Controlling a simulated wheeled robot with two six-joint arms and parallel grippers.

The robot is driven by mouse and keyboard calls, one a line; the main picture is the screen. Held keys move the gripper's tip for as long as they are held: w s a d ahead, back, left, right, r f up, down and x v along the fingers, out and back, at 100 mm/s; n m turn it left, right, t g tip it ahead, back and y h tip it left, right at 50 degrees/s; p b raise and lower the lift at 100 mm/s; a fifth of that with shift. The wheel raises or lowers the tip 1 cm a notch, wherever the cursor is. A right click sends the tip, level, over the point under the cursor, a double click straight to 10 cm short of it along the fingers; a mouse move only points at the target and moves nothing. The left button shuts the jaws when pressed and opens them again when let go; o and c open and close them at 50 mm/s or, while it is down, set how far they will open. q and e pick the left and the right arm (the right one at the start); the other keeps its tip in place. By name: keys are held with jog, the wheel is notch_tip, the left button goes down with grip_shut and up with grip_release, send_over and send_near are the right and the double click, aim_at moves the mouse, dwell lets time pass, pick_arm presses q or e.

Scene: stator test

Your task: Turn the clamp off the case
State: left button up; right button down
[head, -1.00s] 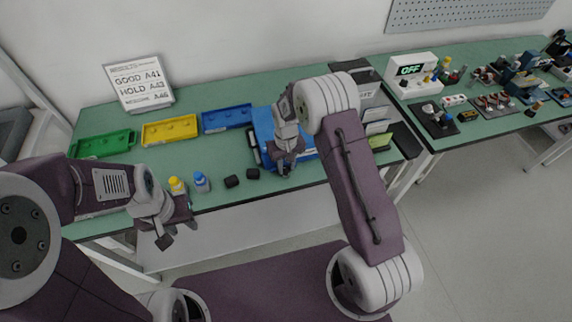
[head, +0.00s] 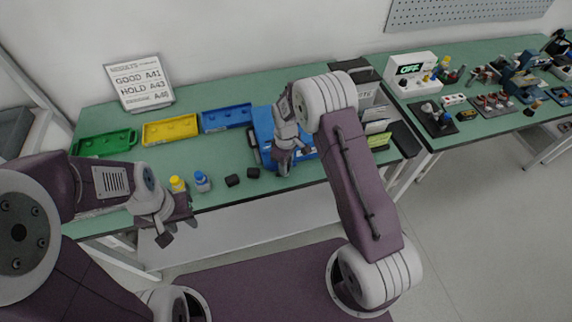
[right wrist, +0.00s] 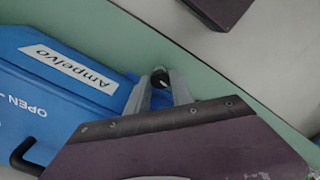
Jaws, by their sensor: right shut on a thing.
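The blue case (head: 262,128) lies on the green bench, largely covered by my right arm in the head view. In the right wrist view the case (right wrist: 70,105) shows a white "Ampelvo" label and the word "OPEN". My right gripper (head: 283,170) is at the case's front edge. In the right wrist view its fingers are shut on a small dark knob-like part, which I take as the clamp (right wrist: 160,76), at the case's edge. The fingers hide most of it. My left gripper (head: 178,232) is open and empty, in front of the bench edge.
Green (head: 103,144), yellow (head: 170,130) and blue (head: 226,117) trays line the bench. A yellow-capped bottle (head: 178,184), a blue-capped bottle (head: 201,181) and two small black blocks (head: 232,180) stand near the front edge. A results sign (head: 139,82) stands behind.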

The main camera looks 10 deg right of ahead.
jog(key=shift+w+r, duration=0.1)
jog(key=shift+w, duration=0.05)
dwell(0.3)
jog(key=c, duration=1.4)
grip_release()
notch_tip(320, 180, up, 9)
jog(key=shift+b, duration=0.45)
